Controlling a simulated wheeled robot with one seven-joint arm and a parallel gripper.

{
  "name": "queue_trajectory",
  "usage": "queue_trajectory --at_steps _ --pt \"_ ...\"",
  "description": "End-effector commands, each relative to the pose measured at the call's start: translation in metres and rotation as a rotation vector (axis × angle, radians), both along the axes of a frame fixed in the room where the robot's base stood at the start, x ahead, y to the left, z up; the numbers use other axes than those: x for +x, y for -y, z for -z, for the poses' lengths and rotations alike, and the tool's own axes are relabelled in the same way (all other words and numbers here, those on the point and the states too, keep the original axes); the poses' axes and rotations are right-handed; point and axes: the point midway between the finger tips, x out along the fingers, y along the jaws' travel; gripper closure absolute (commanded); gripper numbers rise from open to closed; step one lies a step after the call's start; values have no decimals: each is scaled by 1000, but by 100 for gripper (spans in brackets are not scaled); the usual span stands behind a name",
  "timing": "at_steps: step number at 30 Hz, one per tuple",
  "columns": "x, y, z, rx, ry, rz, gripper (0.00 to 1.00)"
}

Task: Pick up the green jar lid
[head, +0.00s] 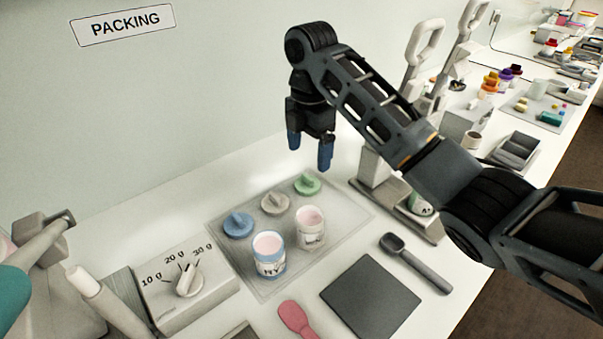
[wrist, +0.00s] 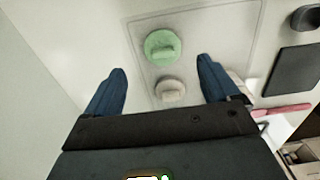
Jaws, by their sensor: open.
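The green jar lid (head: 307,183) lies flat on a translucent tray (head: 350,222), its raised grip bar upward, at the tray's back right. In the wrist view the green jar lid (wrist: 163,47) shows beyond and between my fingertips, nothing hiding it. My gripper (head: 309,147) is open and empty, pointing down above the tray, higher than the green lid and apart from it. Its two blue fingers also frame the wrist view (wrist: 162,80). A cream lid (head: 274,203) lies beside the green one, and a blue lid (head: 238,225) is further left.
Two open jars with pink contents, one blue-labelled (head: 269,262) and one white (head: 310,234), stand in front of the lids. A lever press (head: 378,180) stands to the right. A dial box (head: 184,290) is left; a dark scoop (head: 416,264) and grey mat (head: 370,295) lie in front.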

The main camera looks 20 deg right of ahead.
Motion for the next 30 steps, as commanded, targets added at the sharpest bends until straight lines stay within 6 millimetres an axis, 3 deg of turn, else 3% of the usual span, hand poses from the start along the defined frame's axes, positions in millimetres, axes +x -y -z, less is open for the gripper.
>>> queue_trajectory --at_steps 3,13,19,26,30 --pt "-1 -2 18 2 -3 0 11" --pt "-3 -3 43 1 -4 0 11" --pt "-4 -4 70 0 -3 1 11" --pt "-3 -4 74 0 -1 0 11" --pt "-3 -4 74 0 -1 0 23"
